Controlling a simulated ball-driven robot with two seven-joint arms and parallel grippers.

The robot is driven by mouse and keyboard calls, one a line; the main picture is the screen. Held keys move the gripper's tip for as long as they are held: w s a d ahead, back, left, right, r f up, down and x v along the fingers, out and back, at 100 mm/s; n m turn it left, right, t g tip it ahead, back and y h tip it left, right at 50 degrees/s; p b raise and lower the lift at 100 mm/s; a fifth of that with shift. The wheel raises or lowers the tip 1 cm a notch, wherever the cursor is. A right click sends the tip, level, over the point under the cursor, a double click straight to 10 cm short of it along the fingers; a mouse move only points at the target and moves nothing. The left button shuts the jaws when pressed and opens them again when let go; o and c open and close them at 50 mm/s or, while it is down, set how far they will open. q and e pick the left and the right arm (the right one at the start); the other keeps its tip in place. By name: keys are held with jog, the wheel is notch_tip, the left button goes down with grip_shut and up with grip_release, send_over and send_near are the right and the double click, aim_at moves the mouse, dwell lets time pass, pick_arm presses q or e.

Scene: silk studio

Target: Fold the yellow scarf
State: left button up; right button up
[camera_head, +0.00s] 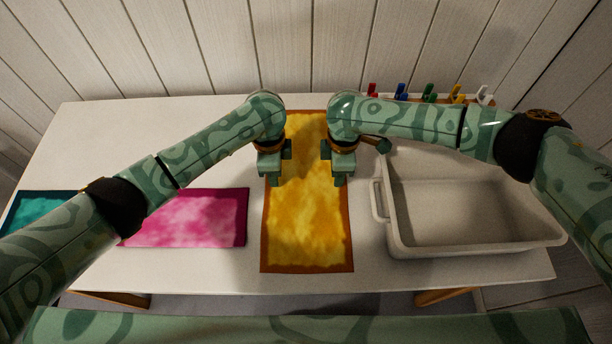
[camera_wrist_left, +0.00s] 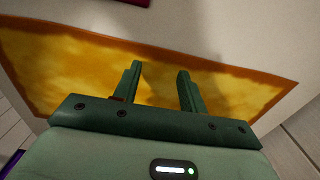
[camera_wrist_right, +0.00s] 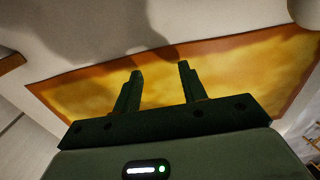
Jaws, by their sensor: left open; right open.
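The yellow scarf (camera_head: 306,225) with a brown-orange border lies flat and spread out on the white table, its long side running from back to front. My left gripper (camera_head: 273,178) is open over the scarf's left edge, around its middle. My right gripper (camera_head: 339,180) is open over its right edge, level with the left one. In the left wrist view the scarf (camera_wrist_left: 90,75) passes behind the open, empty fingers (camera_wrist_left: 160,80). In the right wrist view the scarf (camera_wrist_right: 235,75) lies beyond the open, empty fingers (camera_wrist_right: 160,75). Whether the fingertips touch the cloth cannot be told.
A pink cloth (camera_head: 190,218) lies left of the scarf, and a teal cloth (camera_head: 38,212) at the table's left end. An empty pale bin (camera_head: 470,248) stands to the right. Several coloured clips (camera_head: 428,92) sit on a rack at the back right. Bare table (camera_head: 110,130) shows at the back left.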

pick_arm(q)
jog(key=shift+s+f, duration=0.1)
jog(key=shift+f, duration=0.35)
pick_arm(e)
jog(key=shift+f, duration=0.45)
pick_arm(q)
jog(key=shift+f, duration=0.25)
pick_arm(e)
jog(key=shift+f, duration=0.25)
pick_arm(q)
jog(key=shift+r, duration=0.1)
jog(key=shift+c, duration=1.2)
pick_arm(e)
jog(key=shift+s+r, duration=0.1)
jog(key=shift+c, duration=1.2)
pick_arm(q)
grip_shut()
pick_arm(e)
grip_shut()
